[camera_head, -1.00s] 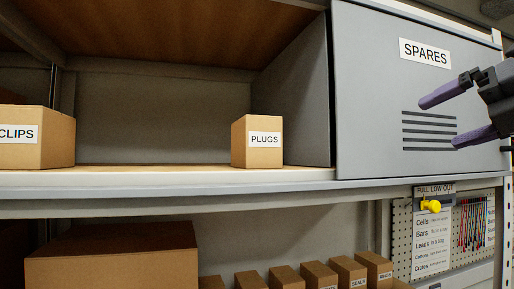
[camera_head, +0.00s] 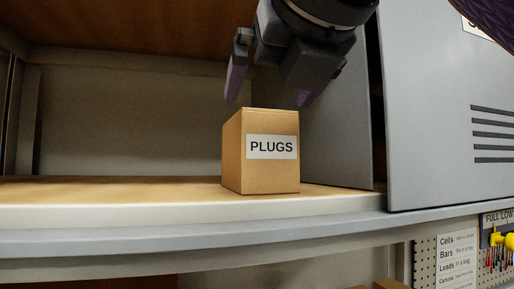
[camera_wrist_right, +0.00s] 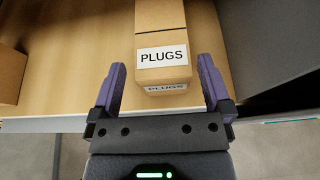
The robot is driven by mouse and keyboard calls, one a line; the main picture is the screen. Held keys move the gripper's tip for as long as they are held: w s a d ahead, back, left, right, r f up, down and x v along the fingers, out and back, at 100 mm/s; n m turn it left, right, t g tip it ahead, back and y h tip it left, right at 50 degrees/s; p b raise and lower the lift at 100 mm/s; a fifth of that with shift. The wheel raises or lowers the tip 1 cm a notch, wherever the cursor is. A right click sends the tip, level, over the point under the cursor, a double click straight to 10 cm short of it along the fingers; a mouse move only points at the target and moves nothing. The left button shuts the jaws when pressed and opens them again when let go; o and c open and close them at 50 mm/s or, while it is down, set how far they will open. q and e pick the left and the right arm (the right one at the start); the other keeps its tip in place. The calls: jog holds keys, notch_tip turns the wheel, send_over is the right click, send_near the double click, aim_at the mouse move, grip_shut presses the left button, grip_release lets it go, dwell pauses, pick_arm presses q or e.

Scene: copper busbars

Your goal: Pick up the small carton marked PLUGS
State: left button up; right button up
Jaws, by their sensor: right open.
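The small brown carton marked PLUGS (camera_head: 237,155) stands upright on the wooden shelf (camera_head: 120,190), close to its front edge, with its white label facing me. My right gripper (camera_head: 270,98) is open and empty, with its purple fingers pointing down just above the carton's top in the head view. In the right wrist view the carton (camera_wrist_right: 160,25) lies ahead of and between the two spread fingers (camera_wrist_right: 162,66), with a gap on each side. I cannot tell whether a finger touches it. My left gripper is not in view.
The grey SPARES cabinet (camera_head: 430,110) and a grey side panel (camera_head: 335,130) stand right of the carton. The shelf to its left is clear in the head view. Another brown box (camera_wrist_right: 10,75) shows at the left edge of the wrist view.

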jog(key=p+x, duration=0.1)
jog(key=x, duration=0.5)
jog(key=shift+s+d+f+p, duration=0.1)
jog(key=shift+f+p, duration=0.1)
jog(key=shift+p, duration=0.1)
jog(key=shift+s, duration=0.2)
jog(key=c, duration=1.1)
jog(key=shift+c, duration=0.2)
